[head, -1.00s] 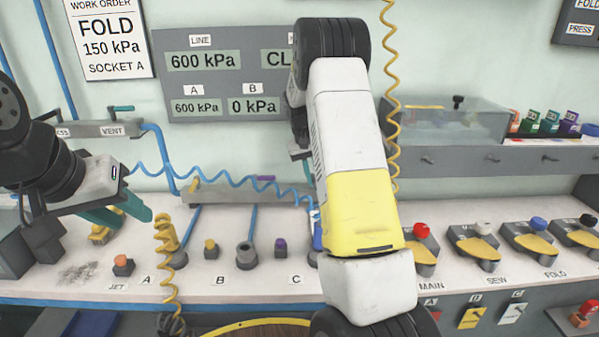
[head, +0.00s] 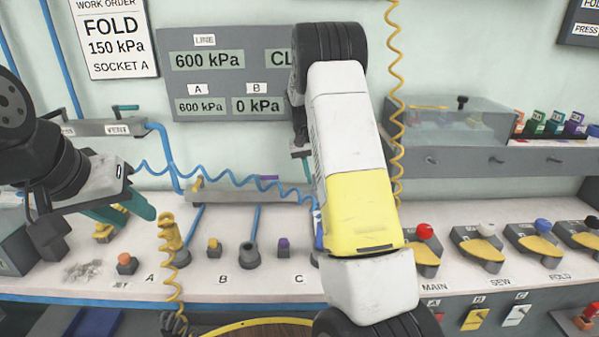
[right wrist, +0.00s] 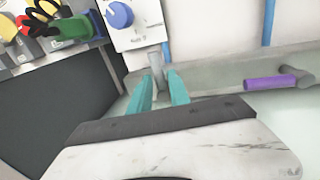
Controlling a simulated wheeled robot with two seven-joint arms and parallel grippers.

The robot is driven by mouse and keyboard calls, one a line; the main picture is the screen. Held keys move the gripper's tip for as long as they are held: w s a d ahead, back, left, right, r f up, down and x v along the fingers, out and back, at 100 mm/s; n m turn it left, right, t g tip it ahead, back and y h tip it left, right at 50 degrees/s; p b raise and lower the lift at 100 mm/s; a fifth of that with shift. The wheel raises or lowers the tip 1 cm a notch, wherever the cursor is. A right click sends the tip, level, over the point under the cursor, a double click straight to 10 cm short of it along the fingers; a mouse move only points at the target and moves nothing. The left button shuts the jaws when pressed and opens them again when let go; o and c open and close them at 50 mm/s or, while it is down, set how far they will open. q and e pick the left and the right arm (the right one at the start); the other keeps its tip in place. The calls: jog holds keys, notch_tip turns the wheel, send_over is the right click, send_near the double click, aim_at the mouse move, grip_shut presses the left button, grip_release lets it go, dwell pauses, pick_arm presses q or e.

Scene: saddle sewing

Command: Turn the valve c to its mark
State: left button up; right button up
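A purple handle (right wrist: 270,84) lies along the rail to the right there. It also shows in the head view (head: 269,177). My left gripper (head: 128,213) is open and empty over the left bench.
A coiled blue hose crosses before the rail. Pedals or paddles with coloured knobs (head: 482,245) stand right. A gauge panel (head: 215,100) hangs behind.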

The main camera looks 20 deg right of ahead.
jog(key=shift+o, duration=0.9)
notch_tip(320, 180, up, 8)
jog(key=a, duration=0.1)
jog(key=shift+w+a+f, duration=0.15)
jog(key=shift+a+f, duration=0.05)
jog(key=shift+a, duration=0.05)
jog(key=shift+r, duration=0.1)
jog(key=s+a+r+n+t+y, duration=0.1)
jog(key=s+a+r+t+y, duration=0.15)
jog(key=s+r, duration=0.45)
jog(key=s+a+r+n+t+y, duration=0.1)
jog(key=s+a+r, duration=0.35)
jog(key=s, duration=0.55)
jog(key=s+a+t, duration=0.1)
jog(key=s+a, duration=0.1)
jog(key=s, duration=0.6)
jog(key=s+a+f+n+t, duration=0.1)
jog(key=s+a+t, duration=0.1)
jog(key=s, duration=0.6)
jog(key=shift+a+f+n+y, duration=0.15)
jog(key=shift+a+n+y, duration=0.2)
jog(key=shift+y, duration=0.1)
